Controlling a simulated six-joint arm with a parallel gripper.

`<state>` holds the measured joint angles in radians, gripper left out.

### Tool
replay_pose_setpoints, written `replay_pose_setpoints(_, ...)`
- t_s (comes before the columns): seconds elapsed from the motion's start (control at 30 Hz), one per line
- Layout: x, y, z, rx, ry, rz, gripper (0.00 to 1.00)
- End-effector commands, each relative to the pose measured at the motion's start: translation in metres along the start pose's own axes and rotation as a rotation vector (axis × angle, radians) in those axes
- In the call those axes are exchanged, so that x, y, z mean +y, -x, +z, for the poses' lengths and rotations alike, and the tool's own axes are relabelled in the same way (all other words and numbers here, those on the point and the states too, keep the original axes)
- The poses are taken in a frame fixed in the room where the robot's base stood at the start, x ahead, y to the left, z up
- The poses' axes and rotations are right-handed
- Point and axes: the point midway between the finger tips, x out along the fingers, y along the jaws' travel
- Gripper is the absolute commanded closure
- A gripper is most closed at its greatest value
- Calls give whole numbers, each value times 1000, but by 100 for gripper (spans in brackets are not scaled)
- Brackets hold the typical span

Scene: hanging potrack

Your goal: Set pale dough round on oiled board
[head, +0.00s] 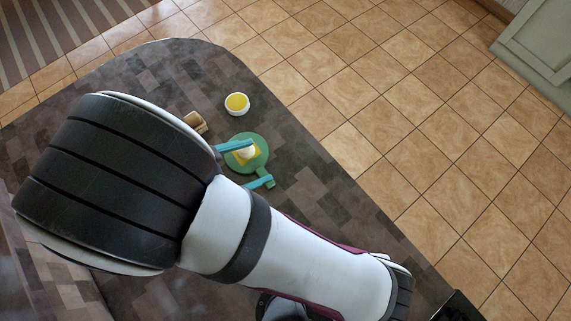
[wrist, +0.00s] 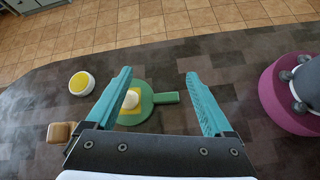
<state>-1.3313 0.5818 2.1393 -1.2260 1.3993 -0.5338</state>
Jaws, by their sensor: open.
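A round green board (head: 265,160) with a short handle lies on the dark counter. It also shows in the wrist view (wrist: 147,103), with the handle pointing right. A yellow patch (wrist: 136,95) lies on the board, and the pale dough round (head: 247,152) sits over it; the dough also shows in the wrist view (wrist: 130,99). My gripper (wrist: 158,80) is open, with teal fingers spread wide and nothing between the tips. In the head view my gripper (head: 252,164) reaches over the board. The left finger partly covers the board's left side.
A white bowl with yellow contents (head: 237,104) stands beyond the board. A small brown wooden block-like item (head: 195,122) sits left of it. The dark patchwork counter (head: 330,215) is clear to the right, ending at a diagonal edge above a tiled floor.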

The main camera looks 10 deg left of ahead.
Motion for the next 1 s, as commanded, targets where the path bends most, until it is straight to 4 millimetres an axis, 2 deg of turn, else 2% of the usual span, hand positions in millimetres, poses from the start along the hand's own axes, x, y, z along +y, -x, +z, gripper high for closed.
replay_pose_setpoints(0.03,-12,-15,43,33,-246,-177,14)
replay_pose_setpoints(0.1,-44,-28,91,67,-627,-444,14)
replay_pose_setpoints(0.17,-76,-29,122,87,-975,-671,14)
replay_pose_setpoints(0.2,-96,-25,135,95,-1210,-816,14)
replay_pose_setpoints(0.3,-127,-8,151,115,-1743,-1113,14)
replay_pose_setpoints(0.4,-134,6,154,137,-2110,-1293,14)
replay_pose_setpoints(0.5,-134,13,155,153,-2288,-1374,14)
replay_pose_setpoints(0.57,-133,14,156,157,-2322,-1390,14)
replay_pose_setpoints(1.0,-133,14,156,158,-2320,-1391,14)
